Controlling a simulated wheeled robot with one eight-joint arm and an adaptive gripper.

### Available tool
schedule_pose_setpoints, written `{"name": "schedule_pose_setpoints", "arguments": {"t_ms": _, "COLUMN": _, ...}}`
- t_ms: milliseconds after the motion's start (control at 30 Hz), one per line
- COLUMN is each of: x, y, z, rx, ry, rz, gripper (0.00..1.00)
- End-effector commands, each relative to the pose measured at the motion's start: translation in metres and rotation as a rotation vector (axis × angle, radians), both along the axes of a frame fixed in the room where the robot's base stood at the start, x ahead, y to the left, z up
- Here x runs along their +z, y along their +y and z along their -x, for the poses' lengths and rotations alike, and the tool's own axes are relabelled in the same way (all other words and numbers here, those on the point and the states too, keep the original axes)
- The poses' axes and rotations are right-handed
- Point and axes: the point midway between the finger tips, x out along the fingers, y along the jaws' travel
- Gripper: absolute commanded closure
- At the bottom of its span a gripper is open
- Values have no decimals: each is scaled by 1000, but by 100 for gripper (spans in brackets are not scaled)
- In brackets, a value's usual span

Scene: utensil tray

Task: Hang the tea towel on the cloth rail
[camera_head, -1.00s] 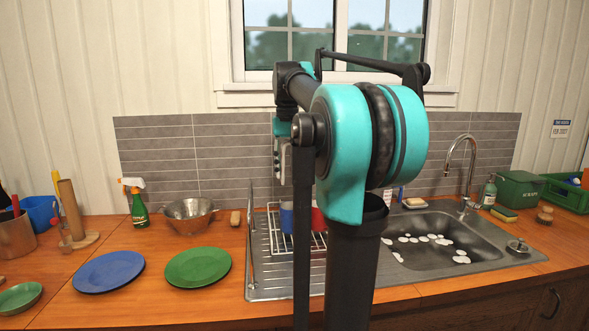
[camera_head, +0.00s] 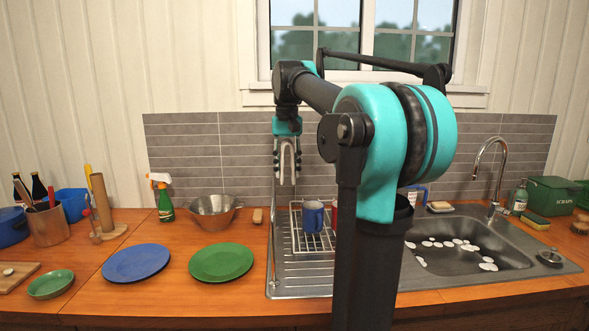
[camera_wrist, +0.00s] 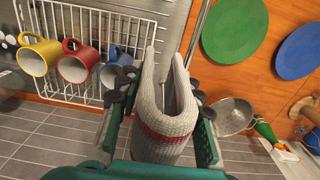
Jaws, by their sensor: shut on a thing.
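The tea towel (camera_wrist: 150,95) is pale grey with a red stripe and folded into a U, its two flaps apart. My gripper (camera_wrist: 160,98) is shut on it, with a dark finger on each side. In the head view, my gripper (camera_head: 288,150) holds the towel in the air in front of the tiled backsplash, above the rail. The cloth rail (camera_head: 273,250) is a thin metal bar on posts at the left side of the drainer. In the wrist view, the rail (camera_wrist: 199,35) runs close to the towel's right flap; I cannot tell whether they touch.
A wire dish rack (camera_head: 318,243) with a blue mug (camera_head: 313,216) stands right of the rail. A yellow mug (camera_wrist: 38,55) and red mug (camera_wrist: 76,62) show in the wrist view. Left are a green plate (camera_head: 221,263), a blue plate (camera_head: 136,263) and a colander (camera_head: 214,212).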

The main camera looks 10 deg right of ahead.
Motion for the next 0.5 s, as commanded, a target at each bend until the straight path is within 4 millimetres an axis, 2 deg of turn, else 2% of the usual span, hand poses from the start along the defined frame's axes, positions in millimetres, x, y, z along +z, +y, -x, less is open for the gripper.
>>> {"name": "schedule_pose_setpoints", "arguments": {"t_ms": 500, "x": 0, "y": 37, "z": -7, "rx": 2, "ry": 0, "rz": 0, "gripper": 100}}
